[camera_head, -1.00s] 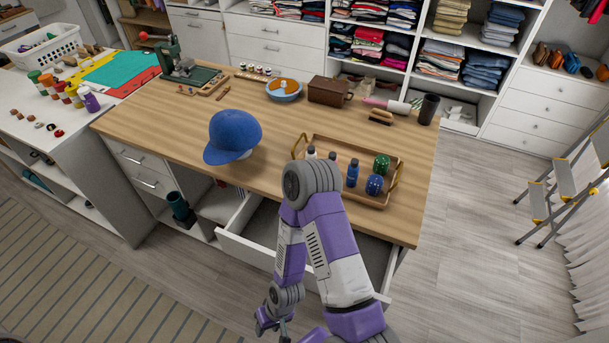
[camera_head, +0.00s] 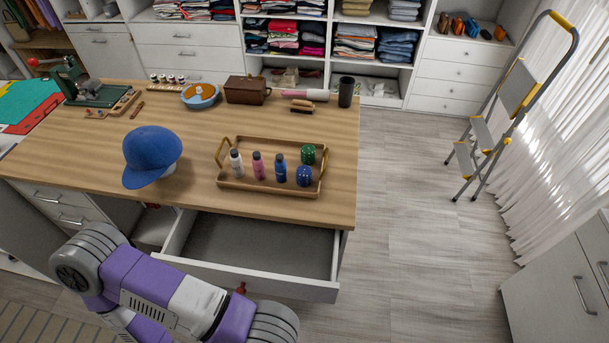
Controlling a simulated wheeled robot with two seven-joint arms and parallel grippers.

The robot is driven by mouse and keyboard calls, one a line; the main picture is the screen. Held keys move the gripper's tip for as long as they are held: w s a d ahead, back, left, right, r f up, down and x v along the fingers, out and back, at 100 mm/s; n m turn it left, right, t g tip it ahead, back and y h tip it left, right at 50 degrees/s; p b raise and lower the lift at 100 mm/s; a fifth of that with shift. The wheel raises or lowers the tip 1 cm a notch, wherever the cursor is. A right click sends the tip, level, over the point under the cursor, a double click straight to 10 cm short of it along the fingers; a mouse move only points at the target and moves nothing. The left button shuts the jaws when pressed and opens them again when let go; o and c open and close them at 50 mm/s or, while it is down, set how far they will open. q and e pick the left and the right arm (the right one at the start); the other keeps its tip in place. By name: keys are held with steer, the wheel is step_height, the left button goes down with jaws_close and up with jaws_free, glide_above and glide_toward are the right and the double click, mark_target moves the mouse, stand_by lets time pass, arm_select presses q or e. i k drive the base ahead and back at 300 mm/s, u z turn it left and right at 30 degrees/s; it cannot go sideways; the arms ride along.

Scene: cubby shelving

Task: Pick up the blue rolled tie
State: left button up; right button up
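I cannot make out a blue rolled tie in the head view. An open drawer (camera_head: 262,247) juts out from the front of the wooden table (camera_head: 85,160), and the part of its inside that shows looks empty. One of my purple and grey arms crosses the lower left, in front of the drawer's left part. Neither of my grippers shows.
A blue cap (camera_head: 152,152) sits near the table's front edge. A wooden tray (camera_head: 243,186) holds several bottles and jars. A step ladder (camera_head: 515,95) stands at the right. The floor (camera_head: 420,210) between table and ladder is clear.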

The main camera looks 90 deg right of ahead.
mark_target(303, 173)
steer(key=k, duration=1.3)
steer(key=z, duration=0.05)
